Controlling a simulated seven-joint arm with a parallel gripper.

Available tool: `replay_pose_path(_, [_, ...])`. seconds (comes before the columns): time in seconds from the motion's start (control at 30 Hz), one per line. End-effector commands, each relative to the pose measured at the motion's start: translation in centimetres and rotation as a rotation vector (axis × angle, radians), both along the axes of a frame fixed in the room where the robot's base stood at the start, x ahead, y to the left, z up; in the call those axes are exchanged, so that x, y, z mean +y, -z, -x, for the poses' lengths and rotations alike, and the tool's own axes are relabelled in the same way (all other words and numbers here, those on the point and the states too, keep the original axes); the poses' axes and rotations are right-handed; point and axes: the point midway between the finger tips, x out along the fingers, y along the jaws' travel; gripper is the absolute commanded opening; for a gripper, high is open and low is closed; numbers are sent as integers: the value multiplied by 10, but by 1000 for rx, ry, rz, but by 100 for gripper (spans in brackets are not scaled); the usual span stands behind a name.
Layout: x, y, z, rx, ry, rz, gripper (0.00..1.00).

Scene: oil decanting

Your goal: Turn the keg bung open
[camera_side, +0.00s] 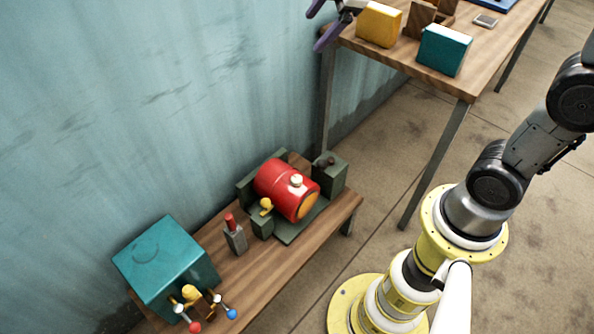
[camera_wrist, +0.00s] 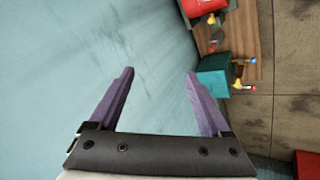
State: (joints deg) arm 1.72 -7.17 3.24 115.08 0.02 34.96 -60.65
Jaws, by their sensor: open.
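The red keg (camera_side: 274,186) lies on its side in a dark green cradle on the low wooden bench. Its cream bung (camera_side: 296,180) sits on the upper side of the keg. My gripper (camera_side: 313,31) is at the top of the side view, well away from the keg, in front of the blue wall. Its purple fingers are spread with nothing between them in the wrist view (camera_wrist: 160,73). Part of the red keg (camera_wrist: 203,6) shows at the top edge of the wrist view. I cannot make out the bung there.
A teal box (camera_side: 165,258) with coloured knobs stands at the bench's near end. A small grey block with a red top (camera_side: 234,234) stands between box and keg. A higher table (camera_side: 465,72) holds a yellow block (camera_side: 379,24) and a teal block (camera_side: 444,50).

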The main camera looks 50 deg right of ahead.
Motion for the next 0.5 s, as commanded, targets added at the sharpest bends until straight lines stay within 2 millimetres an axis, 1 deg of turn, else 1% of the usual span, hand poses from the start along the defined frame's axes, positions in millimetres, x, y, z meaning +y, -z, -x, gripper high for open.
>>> replay_pose_path(0.03, [-3, 16, -20, 27, -33, 24, 82])
replay_pose_path(0.1, [-6, 35, -45, 55, -83, 57, 82])
replay_pose_path(0.17, [-9, 55, -66, 78, -125, 83, 82])
replay_pose_path(0.2, [-11, 70, -78, 97, -151, 99, 82])
replay_pose_path(0.27, [-14, 94, -96, 124, -188, 118, 82])
replay_pose_path(0.3, [-16, 111, -106, 145, -211, 129, 82])
replay_pose_path(0.37, [-19, 139, -119, 177, -243, 144, 82])
replay_pose_path(0.4, [-22, 158, -128, 197, -262, 150, 82])
replay_pose_path(0.47, [-25, 189, -137, 232, -290, 158, 82])
replay_pose_path(0.5, [-27, 210, -142, 256, -305, 161, 82])
